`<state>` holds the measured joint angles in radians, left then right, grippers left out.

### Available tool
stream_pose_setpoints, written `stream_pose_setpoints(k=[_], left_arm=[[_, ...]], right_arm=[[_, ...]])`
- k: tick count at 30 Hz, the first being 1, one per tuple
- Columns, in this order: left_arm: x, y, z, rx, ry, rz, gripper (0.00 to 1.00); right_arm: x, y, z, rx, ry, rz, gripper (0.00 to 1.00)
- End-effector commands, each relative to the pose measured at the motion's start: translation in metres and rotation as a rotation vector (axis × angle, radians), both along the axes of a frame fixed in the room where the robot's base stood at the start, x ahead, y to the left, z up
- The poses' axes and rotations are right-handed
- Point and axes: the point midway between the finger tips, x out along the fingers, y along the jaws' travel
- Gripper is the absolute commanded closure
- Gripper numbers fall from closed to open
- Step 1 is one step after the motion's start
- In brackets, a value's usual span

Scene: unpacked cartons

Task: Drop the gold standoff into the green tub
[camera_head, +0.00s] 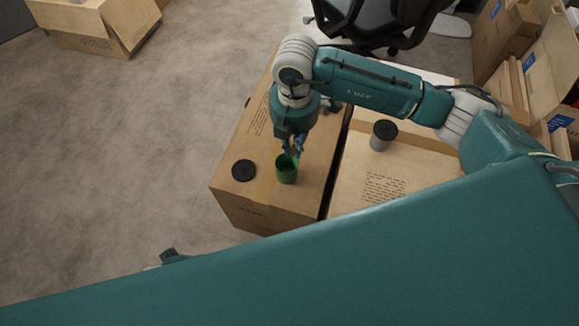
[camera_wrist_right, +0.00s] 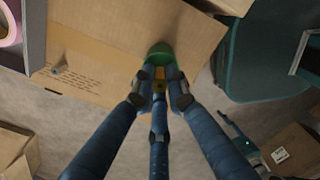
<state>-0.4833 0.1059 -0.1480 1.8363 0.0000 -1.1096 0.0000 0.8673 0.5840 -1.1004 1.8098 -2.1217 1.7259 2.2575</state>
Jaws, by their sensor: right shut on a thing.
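The green tub (camera_head: 287,172) stands upright on the left brown carton (camera_head: 262,205). My right gripper (camera_head: 294,149) comes down from above, with its fingertips just over or at the tub's mouth. The tub also shows in the right wrist view (camera_wrist_right: 160,52), just beyond the fingertips. There, my right gripper (camera_wrist_right: 160,80) is shut on the gold standoff (camera_wrist_right: 160,72), a small yellow patch between the fingers that mostly hide it. I cannot tell whether the standoff's end is inside the tub's rim. A small dark part low on the left may be my left gripper (camera_head: 170,256); its jaws are unclear.
A black disc (camera_head: 243,170) lies left of the tub. A grey canister with a black top (camera_head: 382,136) stands on the right carton (camera_head: 375,185), across a dark gap. An office chair (camera_head: 375,20) is behind. An open carton (camera_head: 98,25) sits on the floor at the back left.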

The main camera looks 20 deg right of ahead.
Motion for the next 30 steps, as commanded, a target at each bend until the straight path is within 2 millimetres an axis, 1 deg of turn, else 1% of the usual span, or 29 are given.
stream_pose_setpoints(k=[6,13,14,15,17,26,29,30], left_arm=[[0.002,0.0,0.007,0.0,-0.003,0.001,0.6],[0.002,0.0,0.007,0.0,-0.004,0.001,0.6],[0.002,0.0,0.007,0.0,-0.003,0.001,0.6],[0.002,0.0,0.007,0.0,-0.004,0.001,0.6],[0.002,0.0,0.007,0.0,-0.004,0.0,0.6],[0.002,0.0,0.007,0.0,-0.004,0.001,0.6],[0.002,0.001,0.007,0.0,-0.004,0.001,0.6],[0.002,0.0,0.007,0.0,-0.004,0.001,0.6]], right_arm=[[-0.002,0.002,-0.003,0.0,-0.001,-0.001,1.0],[-0.002,0.002,-0.003,0.0,0.0,-0.001,1.0],[-0.002,0.002,-0.003,0.0,0.0,-0.001,0.83],[-0.002,0.002,-0.003,0.0,0.0,-0.001,0.75],[-0.002,0.002,-0.003,0.0,0.0,-0.001,0.65],[-0.002,0.002,-0.002,-0.001,-0.001,-0.001,0.65],[-0.001,0.002,0.005,-0.001,-0.001,-0.001,0.65],[-0.001,0.002,0.01,0.0,-0.003,-0.001,0.65]])
